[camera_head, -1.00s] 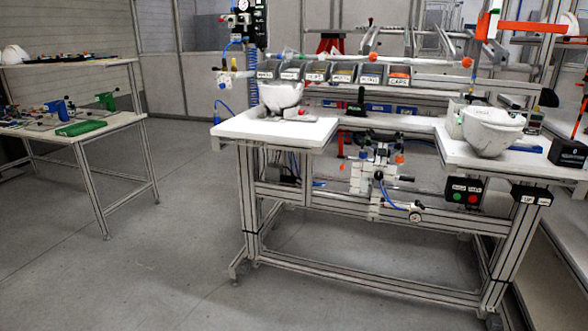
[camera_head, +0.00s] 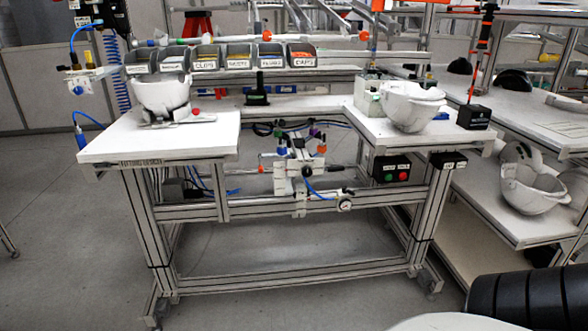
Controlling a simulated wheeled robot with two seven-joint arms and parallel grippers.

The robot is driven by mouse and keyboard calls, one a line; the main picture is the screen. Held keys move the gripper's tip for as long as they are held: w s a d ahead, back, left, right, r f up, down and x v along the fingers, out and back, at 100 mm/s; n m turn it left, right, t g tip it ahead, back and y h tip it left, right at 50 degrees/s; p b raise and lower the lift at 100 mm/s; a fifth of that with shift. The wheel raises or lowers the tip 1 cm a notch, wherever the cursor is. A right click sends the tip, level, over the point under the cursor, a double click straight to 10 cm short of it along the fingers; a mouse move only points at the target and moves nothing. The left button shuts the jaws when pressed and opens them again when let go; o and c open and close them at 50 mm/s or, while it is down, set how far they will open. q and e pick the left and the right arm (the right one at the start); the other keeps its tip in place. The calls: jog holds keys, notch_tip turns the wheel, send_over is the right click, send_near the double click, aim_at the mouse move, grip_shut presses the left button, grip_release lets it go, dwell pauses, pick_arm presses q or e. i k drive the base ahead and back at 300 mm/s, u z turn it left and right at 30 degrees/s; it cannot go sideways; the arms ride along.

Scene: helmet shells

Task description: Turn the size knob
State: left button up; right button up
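A white helmet shell (camera_head: 163,92) stands on a fixture (camera_head: 178,118) on the left wing of the workbench (camera_head: 115,143). A small red round part (camera_head: 196,111) shows at the fixture's right side. Another white shell (camera_head: 408,105) stands upside down on the right wing. I cannot tell which part is the size knob; at this distance no knob on the shells is clear. Neither of my grippers is in view.
Labelled bins (camera_head: 238,57) line the bench's back. A shelf (camera_head: 475,200) at the right holds more white shells (camera_head: 530,188). The floor (camera_head: 70,260) before the bench is clear.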

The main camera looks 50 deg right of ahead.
aim_at(307, 172)
jog(key=z, duration=0.7)
jog(key=i, duration=0.9)
jog(key=z, duration=0.85)
